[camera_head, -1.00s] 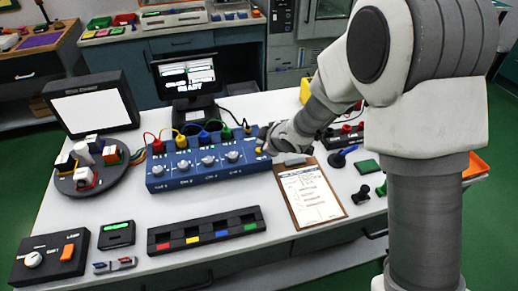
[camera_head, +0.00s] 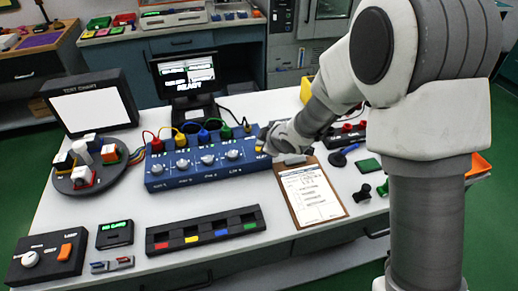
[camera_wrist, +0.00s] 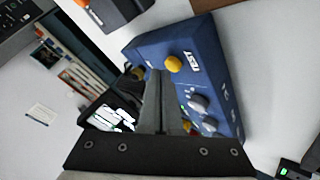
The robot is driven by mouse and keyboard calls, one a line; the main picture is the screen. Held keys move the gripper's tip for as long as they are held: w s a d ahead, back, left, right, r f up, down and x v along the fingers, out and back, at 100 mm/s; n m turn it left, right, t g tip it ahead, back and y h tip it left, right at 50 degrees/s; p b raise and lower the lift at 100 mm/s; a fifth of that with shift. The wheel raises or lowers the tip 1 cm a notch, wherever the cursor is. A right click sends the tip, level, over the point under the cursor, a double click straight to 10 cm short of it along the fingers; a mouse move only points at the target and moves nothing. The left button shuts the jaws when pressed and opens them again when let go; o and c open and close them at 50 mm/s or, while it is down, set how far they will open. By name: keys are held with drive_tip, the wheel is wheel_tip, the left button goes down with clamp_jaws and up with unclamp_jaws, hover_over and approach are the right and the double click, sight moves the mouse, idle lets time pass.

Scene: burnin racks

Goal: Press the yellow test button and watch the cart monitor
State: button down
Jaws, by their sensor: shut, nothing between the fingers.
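The blue box (camera_head: 206,162) with knobs and coloured cables stands on the white table. Its yellow test button (camera_wrist: 173,64) shows in the wrist view beside the word TEST. My gripper (camera_wrist: 161,73) is shut and empty, its tips close to the button; I cannot tell whether they touch it. In the head view my gripper (camera_head: 264,143) is at the box's right end and largely covers the button. The monitor (camera_head: 187,74) behind the box is lit with white text, the lower line reading like READY. It also shows in the wrist view (camera_wrist: 112,117), partly hidden.
A clipboard (camera_head: 311,196) lies right of the box. A dark tray with coloured marks (camera_head: 205,229), a small green-lit display (camera_head: 115,233) and a lamp switch box (camera_head: 48,257) lie in front. A round holder with blocks (camera_head: 92,176) and a white panel (camera_head: 91,107) stand left.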

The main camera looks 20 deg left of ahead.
drive_tip(key=shift+f+b, duration=0.45)
drive_tip(key=shift+b, duration=0.1)
idle(0.5)
drive_tip(key=shift+r, duration=0.1)
drive_tip(key=shift+r+p, duration=0.7)
drive_tip(key=shift+r, duration=0.1)
drive_tip(key=shift+r, duration=0.15)
wheel_tip(320, 180, up, 5)
drive_tip(key=p, duration=0.4)
idle(0.8)
